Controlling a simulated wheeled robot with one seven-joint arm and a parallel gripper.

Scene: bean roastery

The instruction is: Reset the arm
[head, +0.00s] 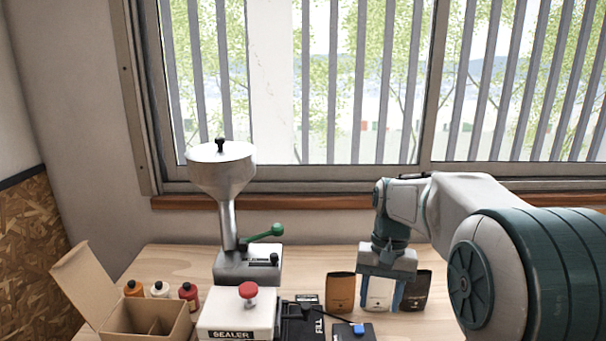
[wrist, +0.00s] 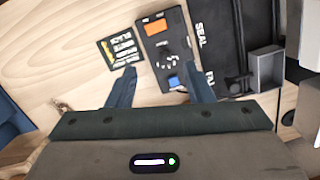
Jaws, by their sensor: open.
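My gripper (head: 382,298) points down over the right part of the wooden table (head: 175,262), in front of the coffee bags in the head view. Its two blue-grey fingers are apart. In the wrist view my gripper (wrist: 158,80) has nothing between its fingers. Beyond the fingertips there lie a black device (wrist: 165,52) with an orange patch and a blue button, and a small black card (wrist: 120,49) with lettering. My arm reaches in from the right of the head view.
A brown pouch (head: 340,291), white pouch (head: 379,293) and black pouch (head: 416,290) stand near my gripper. A sealer (head: 236,312) with a red knob, a hopper machine (head: 221,168), an open cardboard box (head: 148,322) and several small bottles (head: 160,289) are left.

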